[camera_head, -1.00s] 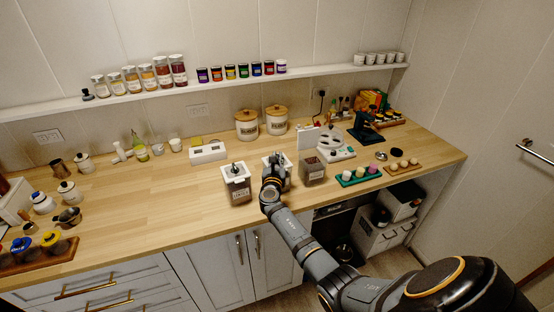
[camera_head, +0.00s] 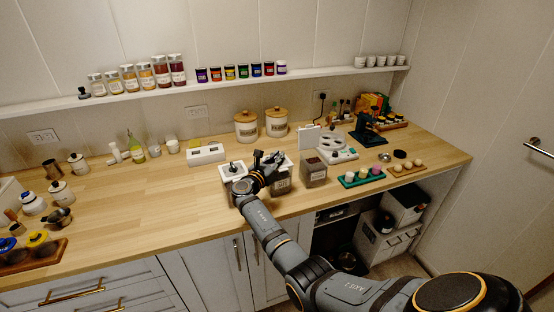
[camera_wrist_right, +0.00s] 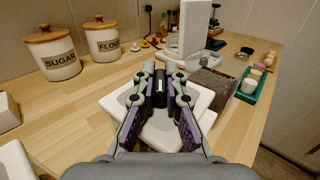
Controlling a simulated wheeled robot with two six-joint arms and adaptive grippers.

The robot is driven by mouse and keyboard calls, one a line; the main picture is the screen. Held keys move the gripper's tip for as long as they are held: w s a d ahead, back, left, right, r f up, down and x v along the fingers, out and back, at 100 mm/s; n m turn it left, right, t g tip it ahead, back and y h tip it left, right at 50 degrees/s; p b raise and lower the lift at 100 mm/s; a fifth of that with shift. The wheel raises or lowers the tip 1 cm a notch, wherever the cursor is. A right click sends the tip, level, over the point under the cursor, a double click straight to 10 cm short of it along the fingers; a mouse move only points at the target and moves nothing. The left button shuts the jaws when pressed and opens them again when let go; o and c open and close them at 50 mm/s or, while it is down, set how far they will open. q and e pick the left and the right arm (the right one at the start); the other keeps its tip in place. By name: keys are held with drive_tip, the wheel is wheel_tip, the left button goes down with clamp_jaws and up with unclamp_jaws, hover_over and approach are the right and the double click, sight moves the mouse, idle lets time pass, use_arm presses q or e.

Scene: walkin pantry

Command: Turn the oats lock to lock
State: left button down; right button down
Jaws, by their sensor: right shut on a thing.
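The middle canister (camera_head: 282,185), clear with dark contents and a white lid, stands near the counter's front edge; its label is too small to read. My right gripper (camera_head: 267,162) is over its lid, with the wrist to the left of it. In the right wrist view, the gripper (camera_wrist_right: 160,84) is shut on a dark upright knob (camera_wrist_right: 160,98) at the middle of the white lid (camera_wrist_right: 192,101). The fingers hide part of the lid. My left gripper is not in view.
A similar canister (camera_head: 233,171) stands close to the left, partly behind my wrist. Another canister (camera_head: 314,173) with brown contents stands close to the right. A white scale (camera_head: 337,146) and a green tray (camera_head: 360,180) are further right.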

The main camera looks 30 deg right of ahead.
drive_tip(key=c, duration=1.4)
unclamp_jaws()
drive_tip(key=v, duration=0.7)
drive_tip(key=shift+a, duration=0.2)
